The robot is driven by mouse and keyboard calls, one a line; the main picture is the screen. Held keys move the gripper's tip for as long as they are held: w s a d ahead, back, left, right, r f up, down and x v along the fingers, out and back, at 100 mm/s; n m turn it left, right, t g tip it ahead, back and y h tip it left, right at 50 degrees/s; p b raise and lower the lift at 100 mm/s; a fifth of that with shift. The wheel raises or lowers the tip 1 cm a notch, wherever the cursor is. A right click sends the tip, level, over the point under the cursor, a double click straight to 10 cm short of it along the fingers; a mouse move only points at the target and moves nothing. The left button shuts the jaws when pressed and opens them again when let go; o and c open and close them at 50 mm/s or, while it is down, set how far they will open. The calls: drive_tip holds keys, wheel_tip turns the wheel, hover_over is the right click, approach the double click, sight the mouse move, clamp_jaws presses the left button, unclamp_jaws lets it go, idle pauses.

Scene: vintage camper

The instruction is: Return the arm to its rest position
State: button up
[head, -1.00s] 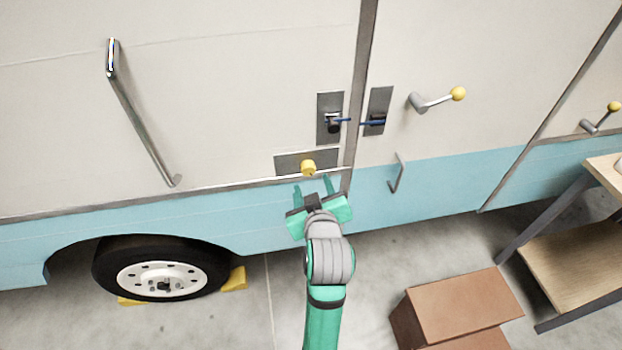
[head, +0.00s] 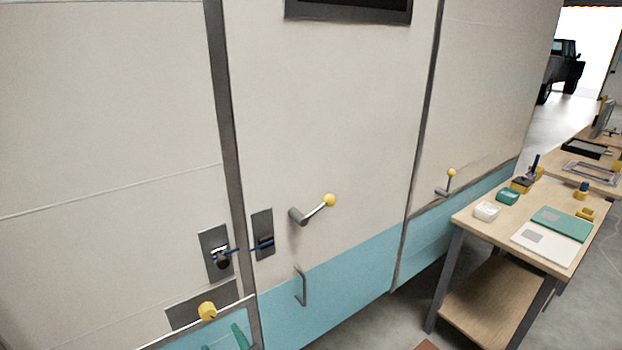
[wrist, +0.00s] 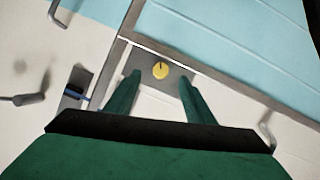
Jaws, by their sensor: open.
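My green gripper (wrist: 160,98) is open and empty in the wrist view, its two fingers spread apart. A yellow knob (wrist: 160,70) on a grey plate shows between and beyond the fingertips; I cannot tell the exact gap. In the head view only the green fingertips (head: 226,342) show at the bottom edge, just below the yellow knob (head: 207,311). The rest of my arm is out of the head view.
The camper wall has a latch (head: 219,256), a yellow-tipped lever (head: 314,208) and a small handle (head: 301,286). A wooden table (head: 475,218) with boxes and booklets stands at right. Concrete floor lies between camper and table.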

drive_tip(key=s+d+f+m+t+h, duration=0.35)
drive_tip(key=s+d+f+m, duration=0.35)
drive_tip(key=s+d+f, duration=0.55)
drive_tip(key=s+d+f+m+h, duration=0.1)
drive_tip(key=s+d, duration=0.3)
drive_tip(key=s, duration=0.5)
drive_tip(key=s+d+f+m+h, duration=0.1)
drive_tip(key=s+d+m+h, duration=0.1)
drive_tip(key=s+d, duration=0.3)
drive_tip(key=s+h, duration=0.1)
drive_tip(key=s, duration=0.3)
